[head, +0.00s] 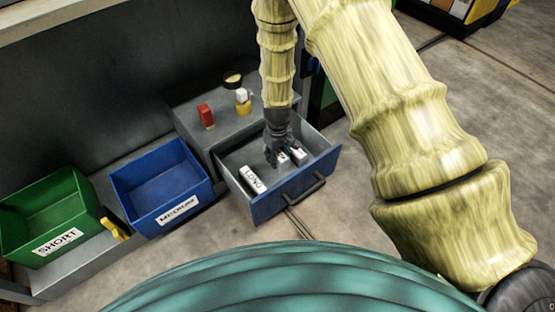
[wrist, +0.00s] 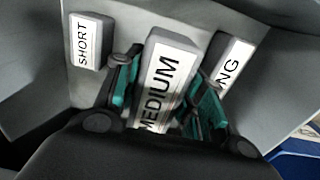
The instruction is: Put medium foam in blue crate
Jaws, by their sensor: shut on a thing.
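The medium foam (wrist: 164,75) is a grey-white block labelled MEDIUM, between the two fingers of my gripper (wrist: 165,95) in the wrist view. The gripper is shut on it. In the head view my gripper (head: 279,150) reaches down into the open drawer (head: 283,202); the fingers partly hide the foam there. The blue crate (head: 160,180), labelled MEDIUM, stands left of the drawer and looks empty.
The long foam (head: 254,183) lies in the drawer at left, and the short foam (wrist: 88,42) also lies in it. A green crate (head: 45,215) labelled SHORT stands far left. A red item (head: 206,115) and a yellow-white item (head: 243,101) sit on the cabinet top.

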